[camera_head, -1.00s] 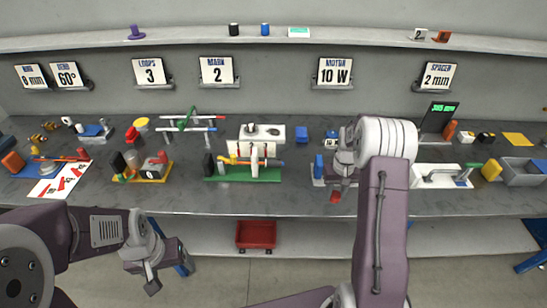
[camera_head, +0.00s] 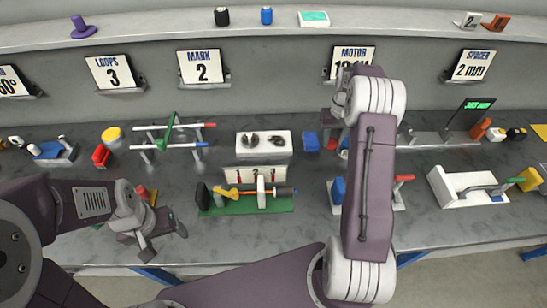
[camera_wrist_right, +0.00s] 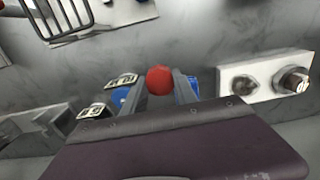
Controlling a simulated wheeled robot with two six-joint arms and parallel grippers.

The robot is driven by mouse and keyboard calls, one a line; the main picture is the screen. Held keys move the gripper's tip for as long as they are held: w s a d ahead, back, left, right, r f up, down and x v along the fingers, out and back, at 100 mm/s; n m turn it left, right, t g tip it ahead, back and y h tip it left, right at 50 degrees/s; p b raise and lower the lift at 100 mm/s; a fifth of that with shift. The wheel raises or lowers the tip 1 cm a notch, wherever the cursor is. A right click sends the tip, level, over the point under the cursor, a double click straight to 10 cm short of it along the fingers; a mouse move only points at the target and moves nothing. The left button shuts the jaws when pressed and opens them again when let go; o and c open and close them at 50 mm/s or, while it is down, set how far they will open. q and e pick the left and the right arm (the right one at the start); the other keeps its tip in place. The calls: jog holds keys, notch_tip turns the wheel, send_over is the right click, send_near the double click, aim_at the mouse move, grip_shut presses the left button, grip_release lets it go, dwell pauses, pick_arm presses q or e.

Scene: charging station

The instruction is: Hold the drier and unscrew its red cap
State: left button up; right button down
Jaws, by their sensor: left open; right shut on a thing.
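A round red cap (camera_wrist_right: 160,78) shows between the fingertips of my right gripper (camera_wrist_right: 161,84) in the right wrist view. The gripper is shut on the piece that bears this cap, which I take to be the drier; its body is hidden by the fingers. In the head view the right gripper (camera_head: 338,122) is over the back of the bench, mostly covered by my own arm, with a small red spot (camera_head: 332,144) below it. My left gripper (camera_head: 163,240) is open and empty at the bench's front edge, apart from the red cap.
A white block with two knobs (camera_head: 264,144) and a green-based fixture (camera_head: 245,204) stand mid-bench. A blue block (camera_head: 310,141) is close to the right gripper. A rod rack (camera_head: 174,138) stands left, a white tray (camera_head: 466,190) right. The front strip of bench is largely clear.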

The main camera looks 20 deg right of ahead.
jog(key=shift+w, duration=0.2)
jog(key=s+a+f, duration=0.1)
jog(key=s+a, duration=0.3)
send_over(307, 182)
jog(key=f, duration=0.5)
jog(key=shift+w+p, duration=0.2)
jog(key=shift+p, duration=0.15)
jog(key=shift+s+a+f, duration=0.1)
jog(key=shift+s+f, duration=0.05)
jog(key=shift+s, duration=0.15)
notch_tip(307, 182, down, 4)
jog(key=shift+w+f, duration=0.1)
jog(key=shift+w, duration=0.05)
pick_arm(q)
jog(key=shift+s+r, duration=0.6)
jog(key=shift+r, duration=0.1)
pick_arm(e)
jog(key=c, duration=1)
grip_release()
jog(key=shift+c, duration=0.2)
pick_arm(q)
jog(key=shift+w, duration=0.1)
pick_arm(e)
jog(key=shift+o, duration=0.4)
